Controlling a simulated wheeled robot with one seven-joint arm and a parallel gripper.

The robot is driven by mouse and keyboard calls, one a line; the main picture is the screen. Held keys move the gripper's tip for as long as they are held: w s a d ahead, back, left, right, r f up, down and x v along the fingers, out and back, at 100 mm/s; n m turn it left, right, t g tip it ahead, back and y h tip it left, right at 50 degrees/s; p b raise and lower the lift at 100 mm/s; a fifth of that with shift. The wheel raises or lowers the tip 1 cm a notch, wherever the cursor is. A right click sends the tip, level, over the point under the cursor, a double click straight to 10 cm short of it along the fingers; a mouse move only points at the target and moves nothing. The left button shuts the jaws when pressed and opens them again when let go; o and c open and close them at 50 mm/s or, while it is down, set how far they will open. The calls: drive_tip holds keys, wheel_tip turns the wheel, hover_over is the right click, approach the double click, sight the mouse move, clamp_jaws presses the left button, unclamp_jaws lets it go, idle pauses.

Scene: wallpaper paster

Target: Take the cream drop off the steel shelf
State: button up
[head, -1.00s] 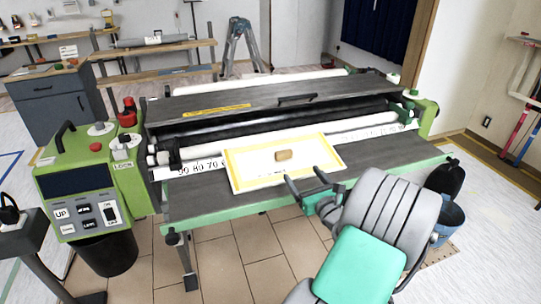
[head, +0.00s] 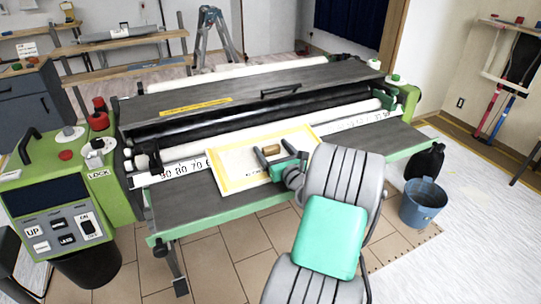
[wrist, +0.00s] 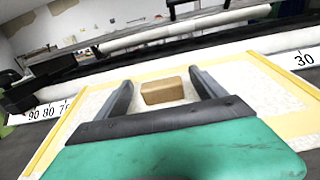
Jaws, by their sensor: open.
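The cream drop (head: 235,172), a flat cream sheet with yellow edges, lies on the dark steel shelf (head: 190,206) at the front of the pasting machine. It also shows in the wrist view (wrist: 265,95). A small tan block (head: 271,149) sits on the sheet; it appears between my fingers in the wrist view (wrist: 162,91). My gripper (head: 282,157) is open, with one finger toward each side of the block. Whether the fingers touch the block or sheet cannot be told. My green gripper body hides the sheet's near part.
The green control box (head: 65,200) stands at the machine's left end. White and black rollers (head: 255,125) run behind the shelf, with a number scale (head: 180,170) along them. A blue bucket (head: 423,203) stands on the floor at right. The shelf's right part is bare.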

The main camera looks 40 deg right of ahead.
drive_tip(key=shift+c, duration=0.2)
drive_tip(key=c, duration=1.6)
drive_tip(key=shift+o, duration=0.2)
